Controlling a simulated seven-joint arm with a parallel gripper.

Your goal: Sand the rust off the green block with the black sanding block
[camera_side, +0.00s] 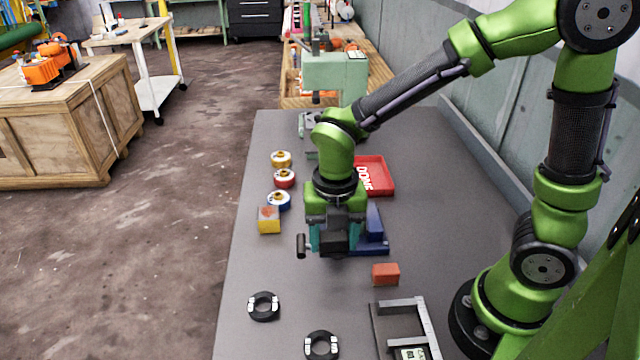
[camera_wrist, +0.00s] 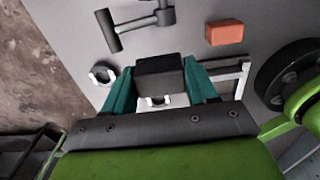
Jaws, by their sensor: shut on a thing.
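My gripper (camera_side: 335,238) has its teal fingers shut on the black sanding block (camera_wrist: 160,74), held above the middle of the grey table; the gap beneath it is hard to judge. The sanding block also shows as a dark block in the side view (camera_side: 334,243). I see no block that is clearly green in either view; one may be hidden behind my gripper. A yellow block (camera_side: 269,225) with a reddish-brown patch on top sits left of my gripper, apart from it.
An orange block (camera_side: 385,273) lies right of my gripper, before a blue stand (camera_side: 374,239). A dark-handled tool (camera_wrist: 108,30) is close by. Tape rolls (camera_side: 284,178) and a red tray (camera_side: 377,171) stand behind. Black rings (camera_side: 263,307) and a grey frame (camera_side: 427,325) lie in front.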

